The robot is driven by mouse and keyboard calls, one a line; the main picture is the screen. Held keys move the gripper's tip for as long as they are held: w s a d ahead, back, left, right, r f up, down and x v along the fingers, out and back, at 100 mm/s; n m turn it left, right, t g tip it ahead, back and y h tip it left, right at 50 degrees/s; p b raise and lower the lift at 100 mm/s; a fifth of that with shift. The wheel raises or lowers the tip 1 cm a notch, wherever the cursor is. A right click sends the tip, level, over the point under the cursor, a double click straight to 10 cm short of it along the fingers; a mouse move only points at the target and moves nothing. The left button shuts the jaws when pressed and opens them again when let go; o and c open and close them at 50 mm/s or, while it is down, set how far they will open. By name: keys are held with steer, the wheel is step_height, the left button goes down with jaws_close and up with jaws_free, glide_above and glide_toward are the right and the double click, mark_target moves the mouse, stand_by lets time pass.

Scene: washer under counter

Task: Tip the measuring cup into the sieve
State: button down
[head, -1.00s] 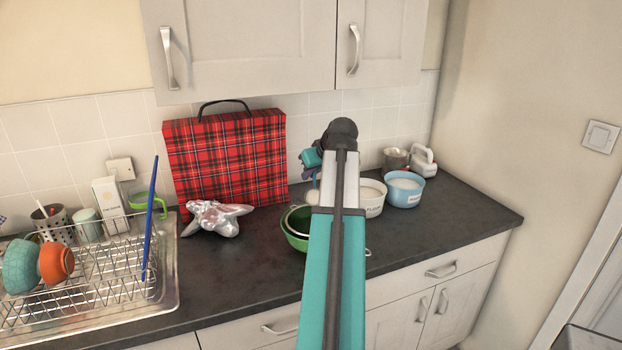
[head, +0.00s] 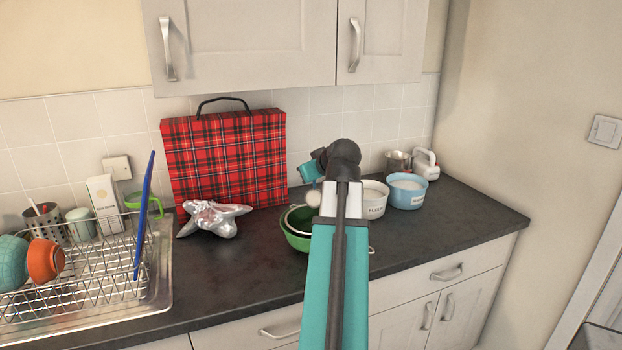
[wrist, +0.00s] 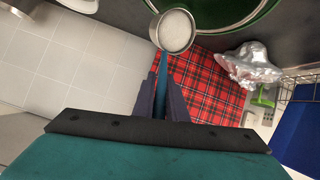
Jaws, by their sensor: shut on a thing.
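My gripper (wrist: 162,98) is shut on the blue handle of the measuring cup (wrist: 176,32), a small metal-rimmed cup full of white powder. The cup looks upright. In the head view the cup (head: 313,198) shows as a small white shape just below my gripper (head: 310,172), at the near bowl. The green bowl (head: 296,240) stands on the counter with a pale-rimmed round sieve (head: 291,217) in it, partly hidden by my arm. In the wrist view the bowl's green curve (wrist: 262,10) is at the top edge, beside and beyond the cup.
A white bowl labelled flour (head: 375,200) and a blue bowl (head: 406,191) of white contents stand to the right. A crumpled silver bag (head: 212,218) lies left of the green bowl. A red tartan bag (head: 225,155) stands behind. A dish rack (head: 90,262) is far left.

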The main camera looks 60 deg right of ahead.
steer(key=shift+s+a+f+n+t+h+b, duration=0.25)
steer(key=shift+a+t+h+b, duration=0.2)
steer(key=shift+b, duration=0.9)
steer(key=shift+s+a+f+n+t+h+b, duration=0.1)
steer(key=shift+s+a+t+h+b, duration=0.35)
steer(key=shift+b, duration=0.9)
steer(key=shift+a+b, duration=0.25)
steer(key=shift+b, duration=0.25)
steer(key=shift+a+r+h+b, duration=0.15)
steer(key=shift+h+b, duration=0.15)
steer(key=shift+b, duration=0.15)
